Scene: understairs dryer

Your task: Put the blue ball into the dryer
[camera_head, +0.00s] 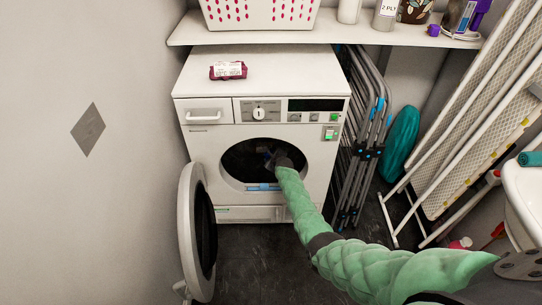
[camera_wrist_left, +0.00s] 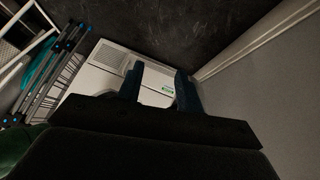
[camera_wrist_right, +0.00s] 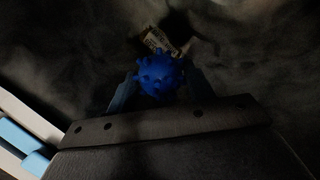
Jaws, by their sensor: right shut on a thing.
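The dryer (camera_head: 212,165) stands with its round door (camera_head: 188,235) swung open to the left. My right arm reaches through the round opening, and my right gripper (camera_head: 271,156) is inside the dark drum. In the right wrist view, the knobbly blue ball (camera_wrist_right: 160,74) sits between the fingers of my right gripper (camera_wrist_right: 160,88), which is shut on it. The ball itself is hard to make out in the head view. My left gripper (camera_wrist_left: 160,84) shows in the left wrist view with its fingers apart and nothing between them. It is not in the head view.
A small dark red package (camera_head: 228,71) lies on the dryer's top. A shelf (camera_head: 300,38) with a basket (camera_head: 260,14) and bottles runs above. A folded drying rack (camera_head: 362,140) stands close on the right. A wall is close on the left.

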